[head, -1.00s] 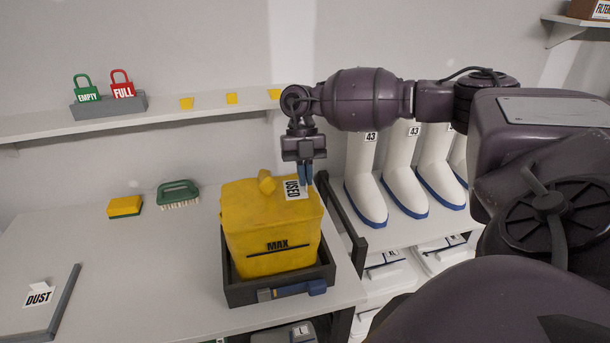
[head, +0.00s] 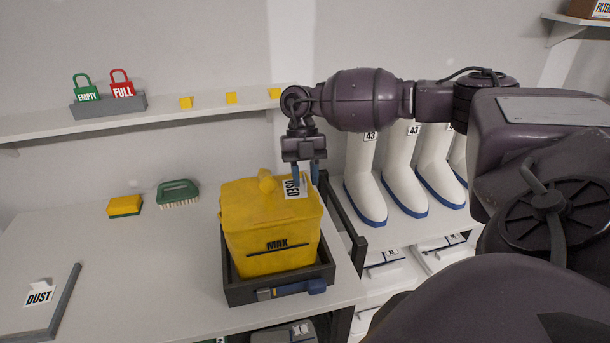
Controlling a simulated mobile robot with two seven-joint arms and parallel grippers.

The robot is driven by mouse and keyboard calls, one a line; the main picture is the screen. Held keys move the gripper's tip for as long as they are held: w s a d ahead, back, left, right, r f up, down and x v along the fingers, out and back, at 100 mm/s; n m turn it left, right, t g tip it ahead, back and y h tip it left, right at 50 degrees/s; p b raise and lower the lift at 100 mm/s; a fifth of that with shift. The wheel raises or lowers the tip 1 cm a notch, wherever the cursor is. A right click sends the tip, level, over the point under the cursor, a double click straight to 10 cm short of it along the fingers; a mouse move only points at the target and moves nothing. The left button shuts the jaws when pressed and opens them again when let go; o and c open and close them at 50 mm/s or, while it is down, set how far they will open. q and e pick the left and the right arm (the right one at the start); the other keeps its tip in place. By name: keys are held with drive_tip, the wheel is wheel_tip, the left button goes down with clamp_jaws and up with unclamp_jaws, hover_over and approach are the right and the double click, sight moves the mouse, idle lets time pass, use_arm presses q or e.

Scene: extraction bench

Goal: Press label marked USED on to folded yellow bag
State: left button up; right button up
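The folded yellow bag (head: 271,220) stands upright in a dark tray (head: 240,292) on the bench, with MAX printed on its front and a rolled yellow piece on top. The white label marked USED (head: 294,187) lies against the top of the bag, right of that roll. I cannot tell whether all of it touches the bag. My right gripper (head: 305,173) is just above the label, with its two blue-tipped fingers apart, one on each side of the label's upper end. My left gripper is out of view.
A yellow sponge (head: 125,206) and a green brush (head: 179,193) lie behind on the left. A board with a DUST label (head: 40,294) is at the front left. White boots (head: 404,180) stand on a rack at right. A shelf (head: 180,122) holds EMPTY and FULL tags.

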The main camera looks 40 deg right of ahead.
idle(0.4)
drive_tip(key=b+v, duration=0.1)
drive_tip(key=v, duration=1)
drive_tip(key=shift+a, duration=0.1)
